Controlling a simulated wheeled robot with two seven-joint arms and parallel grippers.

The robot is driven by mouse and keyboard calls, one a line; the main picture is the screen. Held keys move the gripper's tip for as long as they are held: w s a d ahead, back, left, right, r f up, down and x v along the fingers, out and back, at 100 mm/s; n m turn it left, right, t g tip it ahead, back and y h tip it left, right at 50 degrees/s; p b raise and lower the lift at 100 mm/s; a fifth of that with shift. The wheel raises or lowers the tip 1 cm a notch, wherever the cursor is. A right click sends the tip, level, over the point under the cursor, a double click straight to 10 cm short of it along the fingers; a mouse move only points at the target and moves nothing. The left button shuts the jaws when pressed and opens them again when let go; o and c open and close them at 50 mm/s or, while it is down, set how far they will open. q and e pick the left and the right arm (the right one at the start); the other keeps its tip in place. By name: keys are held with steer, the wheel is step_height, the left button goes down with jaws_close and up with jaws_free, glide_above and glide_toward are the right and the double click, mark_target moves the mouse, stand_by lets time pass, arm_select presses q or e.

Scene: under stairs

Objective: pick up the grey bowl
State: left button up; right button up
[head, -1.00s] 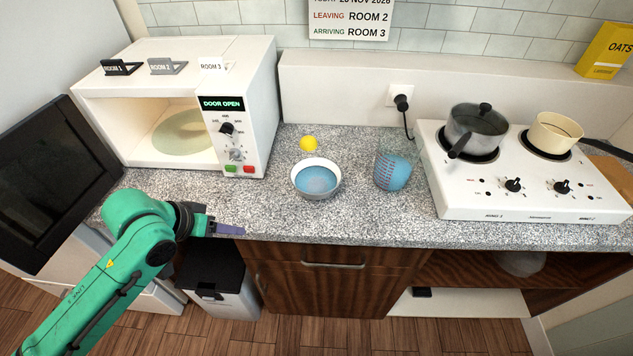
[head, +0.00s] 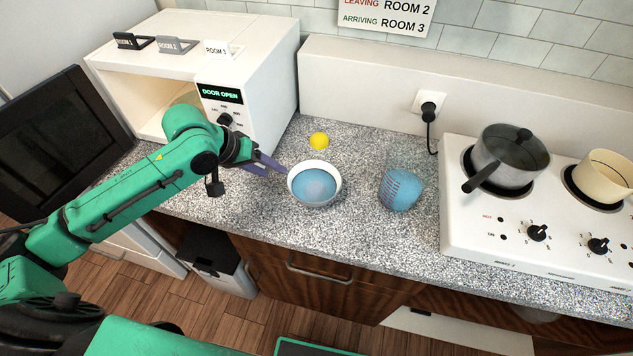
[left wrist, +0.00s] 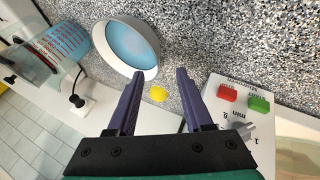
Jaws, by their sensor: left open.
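The grey bowl (head: 315,184) stands upright on the speckled counter and looks pale grey-white, with blue contents inside. In the left wrist view the bowl (left wrist: 128,47) is ahead and to the left of the fingers. My left gripper (head: 272,163) is at the bowl's left side in the head view, close to its rim. In the left wrist view the left gripper (left wrist: 157,80) is open, with two purple fingers apart and nothing held between them. I cannot tell whether a finger touches the rim. My right gripper is not in view.
A yellow ball-like thing (head: 319,141) lies behind the bowl. A measuring jug (head: 401,188) with blue contents stands to its right. The open microwave (head: 262,75) is at the left. A hob (head: 520,236) with a lidded pot (head: 508,158) stands at the right. The counter's front strip is clear.

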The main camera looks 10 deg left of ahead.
mark_target(292, 179)
arm_select(q)
steer(key=x, duration=0.3)
steer(key=shift+w, duration=0.1)
steer(key=p+x, duration=0.1)
steer(key=x, duration=0.2)
steer(key=p+x, duration=0.1)
steer(key=x, duration=0.2)
steer(key=shift+d+r, duration=0.1)
steer(key=shift+d, duration=0.2)
steer(key=shift+a, duration=0.15)
steer(key=c, duration=0.7)
jaws_close()
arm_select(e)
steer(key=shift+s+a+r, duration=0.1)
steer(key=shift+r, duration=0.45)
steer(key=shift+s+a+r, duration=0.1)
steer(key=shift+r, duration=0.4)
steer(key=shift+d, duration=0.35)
